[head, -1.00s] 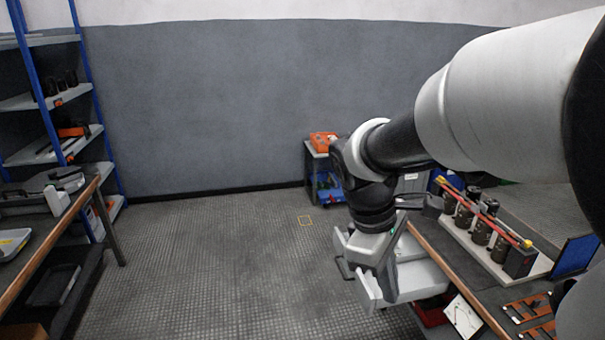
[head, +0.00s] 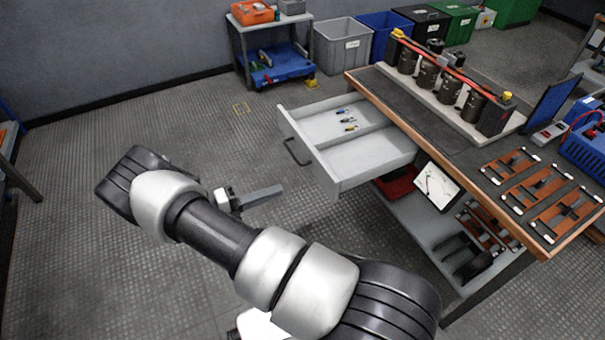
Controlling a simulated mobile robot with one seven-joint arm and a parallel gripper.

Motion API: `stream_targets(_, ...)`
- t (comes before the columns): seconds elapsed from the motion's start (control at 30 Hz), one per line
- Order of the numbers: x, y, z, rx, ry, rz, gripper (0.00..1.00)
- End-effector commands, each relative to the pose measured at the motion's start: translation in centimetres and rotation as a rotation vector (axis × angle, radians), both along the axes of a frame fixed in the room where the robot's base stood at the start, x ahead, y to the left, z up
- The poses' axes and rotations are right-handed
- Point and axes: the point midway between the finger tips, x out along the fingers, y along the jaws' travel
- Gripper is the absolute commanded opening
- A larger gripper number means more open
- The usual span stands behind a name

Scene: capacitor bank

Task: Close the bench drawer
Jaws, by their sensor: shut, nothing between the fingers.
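The bench drawer (head: 375,152) is pulled well out from the left side of the workbench (head: 420,120). It is light grey with a divider, and its front panel (head: 308,148) has a dark bar handle (head: 297,152) on its outer face. A few small coloured items (head: 347,122) lie in its far compartment. My gripper (head: 278,190) is shut and empty, its grey fingers pointing right. In the picture it is below and left of the handle, with floor showing between them. The rest of my gripper is partly hidden behind my arm.
Capacitors (head: 450,85) stand in a row on the bench. A lower shelf (head: 425,225) holds a red bin (head: 396,185) and a meter (head: 437,186). A small cart (head: 265,45) and several bins stand at the back. Floor left of the drawer is clear.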

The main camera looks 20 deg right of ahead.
Motion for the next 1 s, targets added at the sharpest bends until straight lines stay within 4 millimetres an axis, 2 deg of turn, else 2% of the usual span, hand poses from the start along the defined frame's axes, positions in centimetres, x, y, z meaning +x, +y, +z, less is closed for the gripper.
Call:
stream_targets(0.13,0.1,-0.7,-0.4,-0.017,0.023,0.012,0.00)
stream_targets(0.27,0.1,-2.6,-0.4,-0.016,0.021,0.008,0.00)
stream_targets(0.5,0.2,-7.8,-0.4,-0.015,0.021,0.007,0.00)
stream_targets(0.7,0.3,-11.6,-0.5,-0.014,0.020,0.008,0.00)
stream_targets(0.83,0.4,-13.0,-0.5,-0.013,0.019,0.009,0.00)
stream_targets(1.0,0.5,-13.9,-0.4,-0.012,0.019,0.010,0.00)
